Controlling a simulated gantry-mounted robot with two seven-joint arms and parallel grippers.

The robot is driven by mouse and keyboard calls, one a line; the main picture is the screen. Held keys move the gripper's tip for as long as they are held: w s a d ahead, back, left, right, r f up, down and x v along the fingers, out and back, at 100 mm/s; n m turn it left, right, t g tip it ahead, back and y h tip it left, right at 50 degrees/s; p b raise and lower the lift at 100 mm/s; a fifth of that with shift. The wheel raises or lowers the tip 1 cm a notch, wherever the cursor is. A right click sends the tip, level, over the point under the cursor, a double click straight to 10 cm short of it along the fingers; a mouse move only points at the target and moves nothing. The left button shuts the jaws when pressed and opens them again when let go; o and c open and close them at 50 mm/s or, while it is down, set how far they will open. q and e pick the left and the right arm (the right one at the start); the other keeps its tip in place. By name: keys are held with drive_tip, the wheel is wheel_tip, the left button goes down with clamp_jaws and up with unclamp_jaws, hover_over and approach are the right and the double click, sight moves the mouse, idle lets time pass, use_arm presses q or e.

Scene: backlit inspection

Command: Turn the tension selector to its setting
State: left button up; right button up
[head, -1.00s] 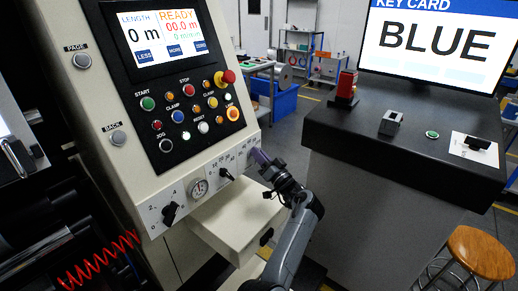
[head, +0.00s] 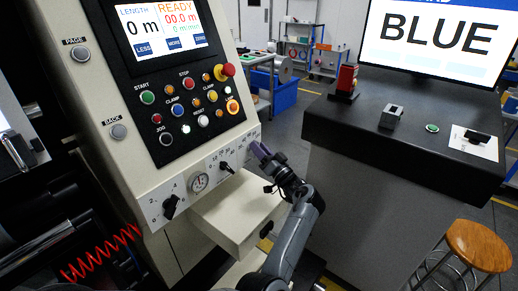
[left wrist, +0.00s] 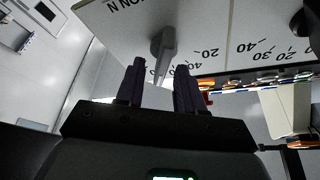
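The tension selector (left wrist: 163,50) is a grey pointer knob on a pale panel in the left wrist view, beside lettering partly reading "ION N" and a number scale. In the head view it cannot be made out behind my gripper. My left gripper (head: 262,153) is at the right end of the machine's lower dial panel (head: 240,147). Its two dark purple fingers (left wrist: 160,88) are apart in the left wrist view, with the knob's tip just beyond and between them. I cannot tell whether they touch it. My right gripper is not in view.
Two black knobs (head: 170,206) (head: 225,168) and a round gauge (head: 199,183) lie left along the panel. Buttons (head: 185,110) sit above; a cream box (head: 235,215) juts out below. A dark counter (head: 390,145) with a "BLUE" monitor (head: 435,40) stands right, past a floor gap.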

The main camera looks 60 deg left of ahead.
use_arm(q)
drive_tip(key=v, duration=1)
